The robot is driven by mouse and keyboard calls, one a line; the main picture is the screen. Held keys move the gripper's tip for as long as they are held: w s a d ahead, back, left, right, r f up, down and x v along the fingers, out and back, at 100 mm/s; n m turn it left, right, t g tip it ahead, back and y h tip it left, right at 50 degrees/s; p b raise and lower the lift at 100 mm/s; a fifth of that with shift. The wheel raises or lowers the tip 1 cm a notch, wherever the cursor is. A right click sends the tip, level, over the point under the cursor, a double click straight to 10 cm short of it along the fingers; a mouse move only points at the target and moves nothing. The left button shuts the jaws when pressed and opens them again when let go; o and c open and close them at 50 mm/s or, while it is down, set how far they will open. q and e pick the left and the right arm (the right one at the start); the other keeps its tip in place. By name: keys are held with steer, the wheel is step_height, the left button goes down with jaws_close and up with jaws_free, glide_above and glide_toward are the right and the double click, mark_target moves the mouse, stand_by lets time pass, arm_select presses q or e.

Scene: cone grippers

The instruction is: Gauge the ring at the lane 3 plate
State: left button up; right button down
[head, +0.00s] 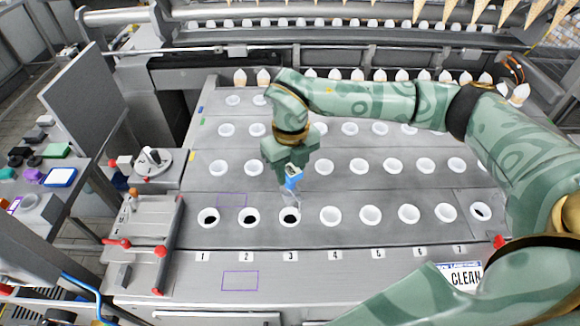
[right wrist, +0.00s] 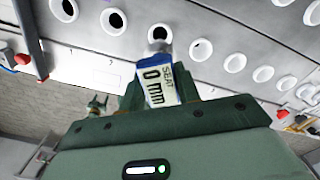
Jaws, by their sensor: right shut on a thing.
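My right gripper (head: 291,160) is shut on a small blue and white gauge (head: 292,176). In the right wrist view the gauge (right wrist: 158,86) has a label reading "SEAT 0 mm". Its grey tip points down at the lane 3 ring (head: 290,222), a white ring with a dark hole in the front row of the grey plate (head: 320,240), behind the number 3. In the right wrist view the tip overlaps the lane 3 ring (right wrist: 160,33) and hides part of it. I cannot tell whether the tip touches the ring. My left gripper is not in view.
Rings of lane 1 (head: 208,218), lane 2 (head: 248,218) and lane 4 (head: 330,216) flank it. More rows of rings lie behind. A red-handled fixture (head: 145,240) stands at left, and a "CLEAN" sign (head: 464,276) at right. The strip in front of the numbers is mostly clear.

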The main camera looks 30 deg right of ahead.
mark_target(290, 190)
step_height(290, 190, down, 7)
steer(key=b, duration=0.5)
steer(key=shift+f+b, duration=0.65)
steer(key=shift+f, duration=0.8)
steer(key=c, duration=0.9)
jaws_free()
step_height(290, 190, up, 16)
steer(key=shift+r+p, duration=0.15)
steer(key=shift+p, duration=0.5)
